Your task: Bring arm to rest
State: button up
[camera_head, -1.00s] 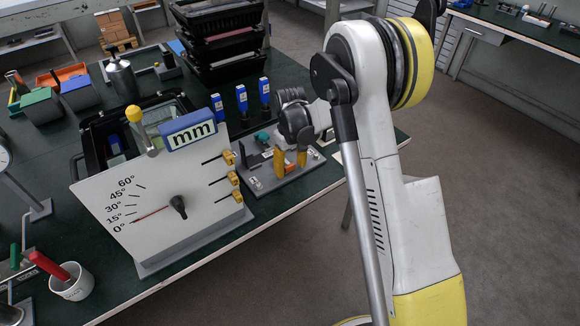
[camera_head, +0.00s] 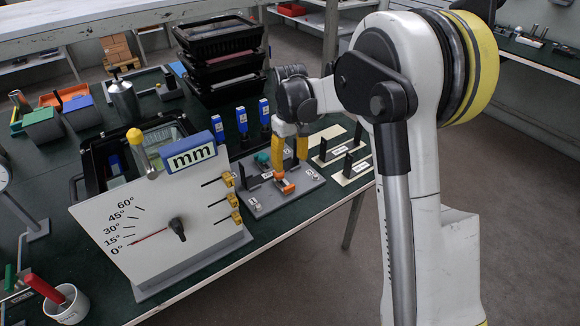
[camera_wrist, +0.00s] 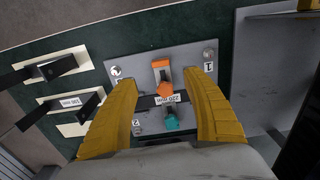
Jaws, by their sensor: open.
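My gripper (camera_head: 290,156) is at the far end of my white and yellow arm, above a grey fixture plate (camera_head: 262,207) on the green table. Its two yellow fingers are spread apart with nothing between them. In the wrist view my gripper (camera_wrist: 163,105) is open over the plate. An orange clamp or lever (camera_wrist: 162,75) and a teal knob (camera_wrist: 172,122) show between the fingers, below them. A small printed label lies between those two parts. Whether a fingertip touches the plate cannot be told.
A sloped white dial board (camera_head: 150,235) with yellow-ended rods stands left of the plate. Behind are blue-topped tools (camera_head: 242,122) and stacked black trays (camera_head: 222,60). Cream plates with black uprights (camera_head: 350,165) stand to the right. The floor right of the table is open.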

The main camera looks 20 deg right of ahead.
dwell(0.3)
jog(key=s+r+m+t, duration=0.2)
jog(key=s+r+t, duration=0.1)
jog(key=s+r, duration=0.95)
jog(key=s+f+m+t, duration=0.1)
jog(key=s+t, duration=0.3)
jog(key=s, duration=1)
jog(key=shift+s+a+f+m, duration=0.15)
jog(key=shift+s+a+m, duration=0.2)
jog(key=shift+a, duration=0.1)
jog(key=shift+c, duration=0.4)
dwell(0.5)
